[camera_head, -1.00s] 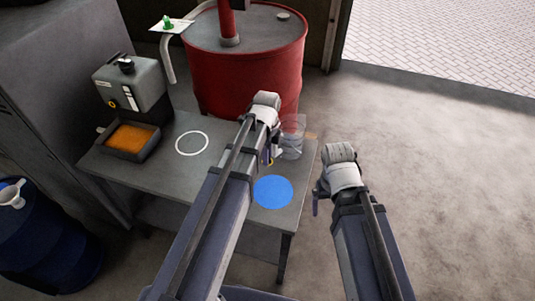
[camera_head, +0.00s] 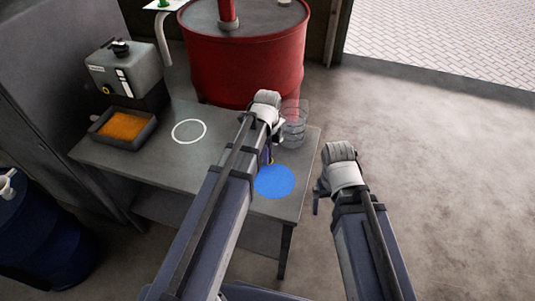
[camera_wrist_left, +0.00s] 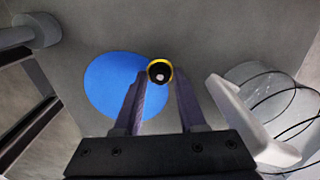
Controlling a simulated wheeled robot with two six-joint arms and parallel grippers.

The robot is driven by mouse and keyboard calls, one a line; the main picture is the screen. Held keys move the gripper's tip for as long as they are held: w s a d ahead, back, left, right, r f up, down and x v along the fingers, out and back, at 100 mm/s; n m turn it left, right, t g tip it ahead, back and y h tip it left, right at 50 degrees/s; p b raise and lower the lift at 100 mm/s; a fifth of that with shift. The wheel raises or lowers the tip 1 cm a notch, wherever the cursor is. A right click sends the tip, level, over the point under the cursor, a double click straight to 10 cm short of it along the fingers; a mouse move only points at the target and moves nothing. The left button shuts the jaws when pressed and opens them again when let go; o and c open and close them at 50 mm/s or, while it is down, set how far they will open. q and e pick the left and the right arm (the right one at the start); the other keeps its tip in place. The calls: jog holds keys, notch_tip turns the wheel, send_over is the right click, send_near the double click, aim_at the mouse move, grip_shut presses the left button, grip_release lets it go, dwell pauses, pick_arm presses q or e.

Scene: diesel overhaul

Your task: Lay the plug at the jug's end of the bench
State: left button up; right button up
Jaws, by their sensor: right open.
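The plug (camera_wrist_left: 159,72) shows in the left wrist view as a small dark piece with a yellow ring, between my left fingertips. My left gripper (camera_wrist_left: 160,82) is shut on it, over the edge of the blue disc (camera_wrist_left: 118,85). In the head view the left gripper (camera_head: 269,156) is above the bench (camera_head: 160,160), just behind the blue disc (camera_head: 274,182), with a bit of yellow at its tip. The clear jug (camera_head: 294,128) stands at the bench's right end, close beside the left gripper. My right gripper (camera_head: 317,190) is empty, right of the bench.
A white ring (camera_head: 189,131) marks the bench's middle. A tray of orange liquid (camera_head: 123,125) and a grey canister (camera_head: 125,72) are at the left end. A red drum (camera_head: 245,60) stands behind, a blue barrel (camera_head: 40,240) at lower left. Floor to the right is clear.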

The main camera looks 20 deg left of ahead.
pick_arm(q)
jog(key=o, duration=0.3)
jog(key=shift+o, duration=0.2)
notch_tip(320, 180, up, 8)
jog(key=p, duration=0.8)
jog(key=shift+f, duration=0.1)
